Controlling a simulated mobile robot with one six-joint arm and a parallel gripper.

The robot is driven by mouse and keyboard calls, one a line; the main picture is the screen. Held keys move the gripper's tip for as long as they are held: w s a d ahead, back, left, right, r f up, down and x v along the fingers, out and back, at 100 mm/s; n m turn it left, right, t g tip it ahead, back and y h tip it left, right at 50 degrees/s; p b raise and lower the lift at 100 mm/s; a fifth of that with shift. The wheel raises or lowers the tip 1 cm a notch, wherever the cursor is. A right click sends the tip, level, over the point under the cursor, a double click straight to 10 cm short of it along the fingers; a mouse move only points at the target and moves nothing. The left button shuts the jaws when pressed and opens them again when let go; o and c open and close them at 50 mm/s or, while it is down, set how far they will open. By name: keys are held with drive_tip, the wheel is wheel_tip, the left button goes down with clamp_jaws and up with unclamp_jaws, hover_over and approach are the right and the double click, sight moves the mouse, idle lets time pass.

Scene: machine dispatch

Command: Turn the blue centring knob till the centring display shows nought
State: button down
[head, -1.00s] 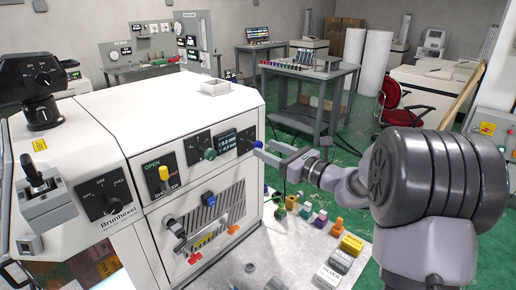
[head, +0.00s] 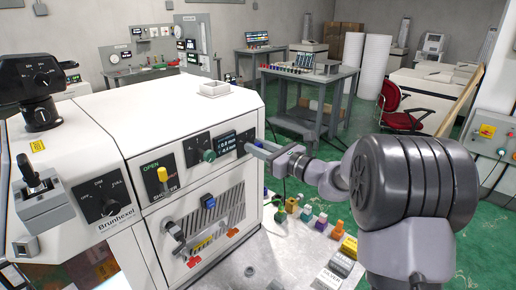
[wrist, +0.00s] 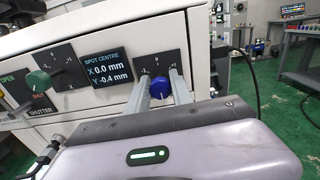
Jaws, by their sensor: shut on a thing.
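The blue centring knob (wrist: 161,84) sits on a dark scale plate on the white machine's front. My gripper (wrist: 158,92) has its two grey fingers shut on the knob, one on each side, in the wrist view. In the head view my gripper (head: 262,150) reaches the panel from the right and largely hides the knob. The centring display (wrist: 107,70), left of the knob, reads X 0.0 mm and Y -0.4 mm. The display also shows in the head view (head: 234,143).
A green knob (head: 209,155) stands out left of the display, with the yellow shutter knob (head: 162,174) further left. Below the panel are a vent grille and a grey bench (head: 262,262) with several coloured blocks.

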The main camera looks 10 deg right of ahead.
drive_tip(key=n+b, duration=0.2)
drive_tip(key=b, duration=0.1)
drive_tip(key=shift+f+n, duration=0.4)
drive_tip(key=shift+r+n+b, duration=0.1)
drive_tip(key=shift+n+b, duration=0.5)
drive_tip(key=shift+b, duration=0.15)
drive_tip(key=shift+r+n, duration=0.25)
drive_tip(key=shift+n, duration=0.05)
drive_tip(key=c, duration=1.1)
unclamp_jaws()
drive_tip(key=shift+c, duration=0.2)
